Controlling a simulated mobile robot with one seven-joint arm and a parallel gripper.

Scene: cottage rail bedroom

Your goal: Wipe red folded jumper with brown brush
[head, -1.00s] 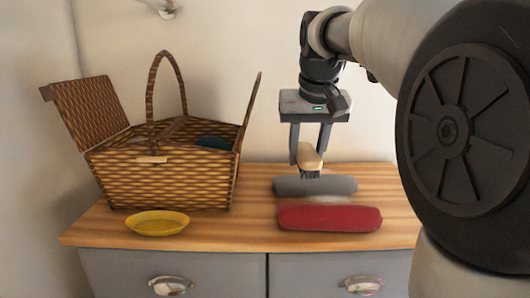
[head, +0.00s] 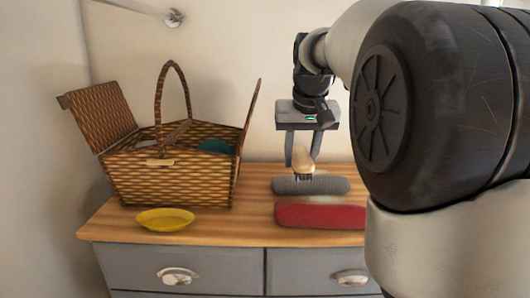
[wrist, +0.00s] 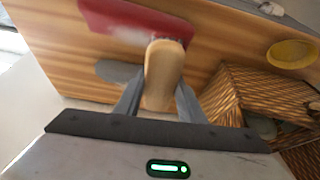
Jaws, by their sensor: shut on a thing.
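The red folded jumper (head: 318,215) lies on the wooden dresser top near its front edge, its right end hidden behind my arm. It also shows at the top of the wrist view (wrist: 125,18). The brown brush (head: 303,160) has a pale wooden back and dark bristles pointing down; its back fills the middle of the wrist view (wrist: 163,75). My gripper (head: 302,160) is shut on the brush, above the grey folded item (head: 312,186) behind the jumper. I cannot tell whether the bristles touch the grey item.
A wicker picnic basket (head: 165,178) with raised lids stands on the left and holds a teal thing (head: 214,146). A yellow dish (head: 165,220) lies in front of it. Bare wood (head: 245,205) separates the basket from the folded items. The wall is close behind.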

